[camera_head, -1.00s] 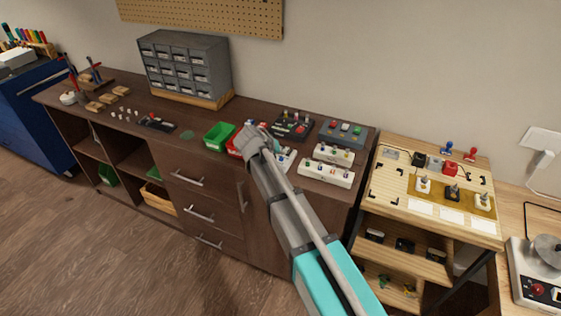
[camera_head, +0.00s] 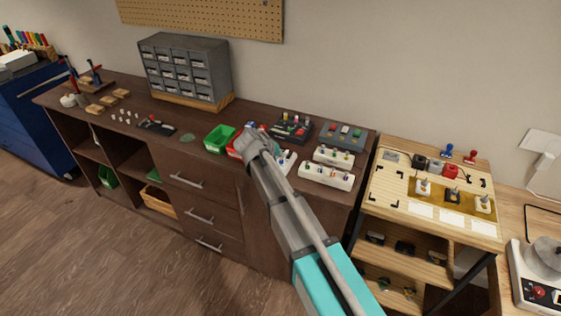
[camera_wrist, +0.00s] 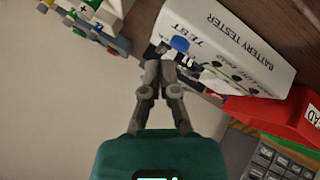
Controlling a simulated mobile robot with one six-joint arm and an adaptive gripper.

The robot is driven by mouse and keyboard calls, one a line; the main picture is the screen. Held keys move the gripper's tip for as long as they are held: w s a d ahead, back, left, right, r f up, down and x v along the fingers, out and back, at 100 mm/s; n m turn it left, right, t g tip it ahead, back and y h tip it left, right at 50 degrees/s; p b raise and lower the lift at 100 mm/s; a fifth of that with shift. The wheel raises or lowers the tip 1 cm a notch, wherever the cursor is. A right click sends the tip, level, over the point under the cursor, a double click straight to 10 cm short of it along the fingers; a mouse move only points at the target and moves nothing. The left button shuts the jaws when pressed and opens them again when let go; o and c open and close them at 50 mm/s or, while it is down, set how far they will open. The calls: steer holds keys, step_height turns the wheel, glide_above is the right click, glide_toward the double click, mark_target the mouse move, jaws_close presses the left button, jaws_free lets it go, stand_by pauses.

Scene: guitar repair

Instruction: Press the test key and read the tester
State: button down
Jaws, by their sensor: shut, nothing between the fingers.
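The battery tester (camera_wrist: 225,45) is a white box with black lettering, seen at an angle in the wrist view. Its blue test key (camera_wrist: 180,44) sits by the word TEST. A row of small dark round spots (camera_wrist: 237,77) runs along its face; I see none clearly lit. My gripper (camera_wrist: 164,52) is shut and empty, its fingertips right beside the blue key. I cannot tell whether they touch it. In the head view my arm covers the fingertips and most of the tester; a white piece (camera_head: 287,161) beside my wrist may be part of it.
A red bin (camera_wrist: 268,112) stands close beside the tester, and a green bin (camera_head: 219,138) is left of it. White battery racks (camera_head: 326,175) and dark trays stand to the right. The drawer cabinet (camera_head: 185,68) is behind.

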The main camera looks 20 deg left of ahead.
mark_target(281, 162)
steer(key=shift+f+b, duration=0.8)
stand_by(1.4)
steer(key=shift+r, duration=0.2)
steer(key=shift+r+p, duration=0.65)
steer(key=shift+p, duration=0.2)
steer(key=shift+r, duration=0.1)
steer(key=shift+r+p, duration=2.4)
steer(key=shift+p, duration=0.1)
